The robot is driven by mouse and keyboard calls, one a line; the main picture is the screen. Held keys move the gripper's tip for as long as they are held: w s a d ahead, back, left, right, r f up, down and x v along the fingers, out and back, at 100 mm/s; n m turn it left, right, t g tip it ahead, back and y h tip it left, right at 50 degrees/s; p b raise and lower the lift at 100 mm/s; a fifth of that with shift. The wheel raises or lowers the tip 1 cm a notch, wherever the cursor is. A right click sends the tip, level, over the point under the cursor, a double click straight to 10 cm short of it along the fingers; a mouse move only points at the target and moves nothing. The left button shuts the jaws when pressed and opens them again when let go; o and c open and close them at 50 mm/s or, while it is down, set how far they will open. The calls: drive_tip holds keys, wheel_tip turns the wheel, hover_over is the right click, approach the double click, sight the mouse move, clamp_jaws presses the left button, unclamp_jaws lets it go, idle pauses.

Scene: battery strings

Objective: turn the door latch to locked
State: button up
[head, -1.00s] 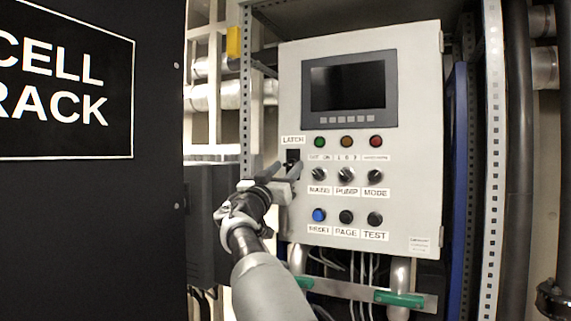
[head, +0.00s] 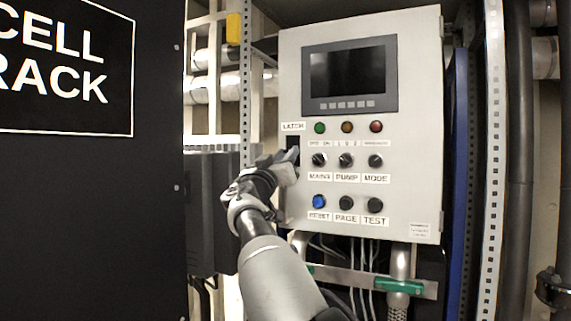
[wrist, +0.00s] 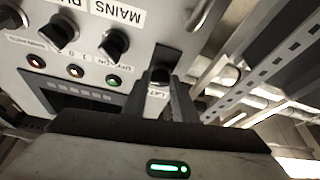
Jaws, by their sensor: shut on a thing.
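The door latch has a dark plate (head: 293,142) under the LATCH label at the left edge of the grey panel door (head: 410,180). My gripper (head: 288,160) reaches it from below left and covers the lower part of the latch. In the wrist view, the latch knob (wrist: 159,75) sits between my two dark fingers (wrist: 162,92), against its black plate (wrist: 169,58). My gripper is shut on the latch. The fingers hide much of the knob, so its exact angle is hard to tell.
The MAINS knob (head: 319,160) is close to the right of my gripper, with PUMP and MODE knobs beyond. The blue RESET button (head: 319,202) is below. A black CELL RACK panel (head: 90,210) stands at the left. A perforated upright (head: 246,90) is behind the latch side.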

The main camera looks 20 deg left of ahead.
drive_tip(key=n+g+y, duration=0.1)
drive_tip(key=n+y, duration=0.1)
drive_tip(key=n, duration=0.3)
drive_tip(key=r+n+g+y+p, duration=0.1)
drive_tip(key=n+y, duration=0.1)
drive_tip(key=n, duration=0.3)
drive_tip(key=d+n+g+y+p, duration=0.1)
drive_tip(key=n, duration=0.4)
drive_tip(key=shift+r+g+y, duration=0.2)
drive_tip(key=shift+g+y, duration=0.1)
drive_tip(key=shift+y, duration=0.1)
drive_tip(key=n+g+p, duration=0.1)
drive_tip(key=n+p, duration=0.1)
drive_tip(key=shift+n, duration=0.3)
drive_tip(key=shift+f+n+g+p, duration=0.1)
drive_tip(key=shift+n+g+p, duration=0.2)
drive_tip(key=shift+n+p, duration=0.65)
drive_tip(key=o, duration=1)
drive_tip(key=shift+o, duration=0.2)
drive_tip(key=shift+a, duration=0.1)
